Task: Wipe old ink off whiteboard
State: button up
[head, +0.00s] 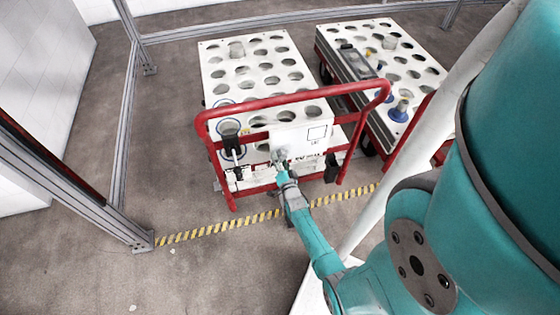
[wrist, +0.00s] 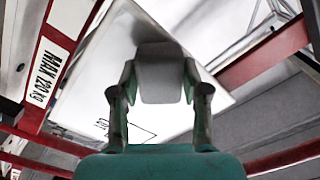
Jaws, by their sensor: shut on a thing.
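The whiteboard (head: 292,137) is a small white panel on the front of the red-railed cart. My gripper (head: 281,156) is at the board's lower left in the head view.
The red cart rail (head: 290,99) arches above the board. Behind it is a white rack with round holes (head: 262,60). A second holed cart (head: 390,60) stands to the right. Yellow-black tape (head: 225,227) crosses the floor; the floor at left is clear.

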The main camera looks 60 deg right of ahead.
aim_at(286, 150)
jog(key=shift+w+d, duration=0.2)
jog(key=shift+d, duration=0.05)
jog(key=shift+s+d, duration=1.3)
jog(key=shift+s, duration=0.25)
jog(key=shift+w+a+r, duration=0.1)
jog(key=shift+w+a, duration=0.3)
jog(key=shift+w, duration=0.25)
jog(key=shift+w+a, duration=0.4)
jog(key=shift+w, duration=0.25)
jog(key=shift+w+a+r, duration=0.1)
jog(key=shift+w+a, duration=0.2)
jog(key=shift+w, duration=0.2)
jog(key=shift+c, duration=0.4)
